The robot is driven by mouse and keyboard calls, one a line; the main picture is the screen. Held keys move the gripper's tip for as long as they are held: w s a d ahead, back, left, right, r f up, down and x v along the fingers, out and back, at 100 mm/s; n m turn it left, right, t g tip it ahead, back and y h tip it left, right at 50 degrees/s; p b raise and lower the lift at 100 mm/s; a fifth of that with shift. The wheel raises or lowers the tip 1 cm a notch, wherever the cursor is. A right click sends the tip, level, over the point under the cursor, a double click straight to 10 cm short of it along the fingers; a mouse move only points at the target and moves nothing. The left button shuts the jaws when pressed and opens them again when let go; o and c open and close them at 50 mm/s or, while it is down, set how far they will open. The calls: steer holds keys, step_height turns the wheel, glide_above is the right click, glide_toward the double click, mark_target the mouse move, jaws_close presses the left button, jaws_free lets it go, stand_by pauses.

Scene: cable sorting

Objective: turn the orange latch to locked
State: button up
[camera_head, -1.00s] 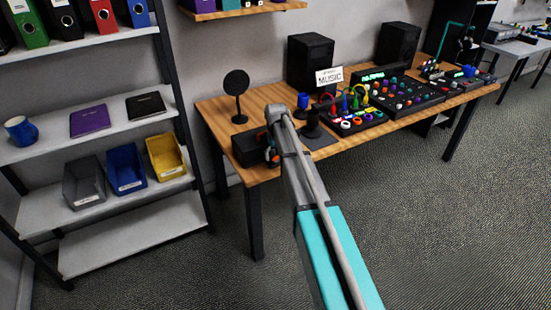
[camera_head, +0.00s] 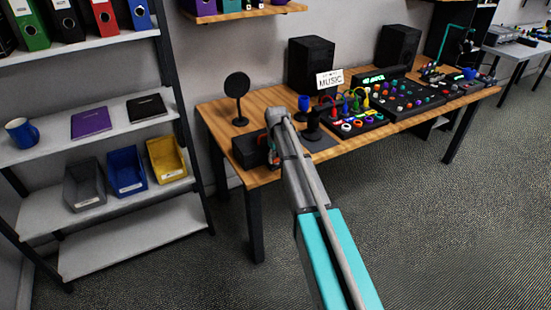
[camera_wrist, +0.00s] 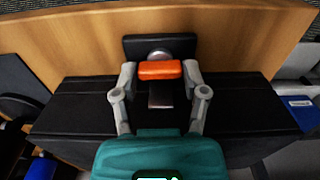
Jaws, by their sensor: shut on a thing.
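The orange latch (camera_wrist: 160,70) is a short bar on a round metal hub, mounted on a black plate (camera_wrist: 132,46). In the wrist view it lies crosswise, left to right. My gripper (camera_wrist: 160,72) has one grey finger at each end of the bar and is shut on it. The latch belongs with a black box (camera_wrist: 80,105) on the wooden table. In the head view the box (camera_head: 245,152) is at the table's left end, and my arm hides most of the gripper and the latch there.
A shelf (camera_head: 130,218) with bins stands at the left. Open floor lies in front.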

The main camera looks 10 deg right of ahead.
steer(key=shift+n, duration=2.9)
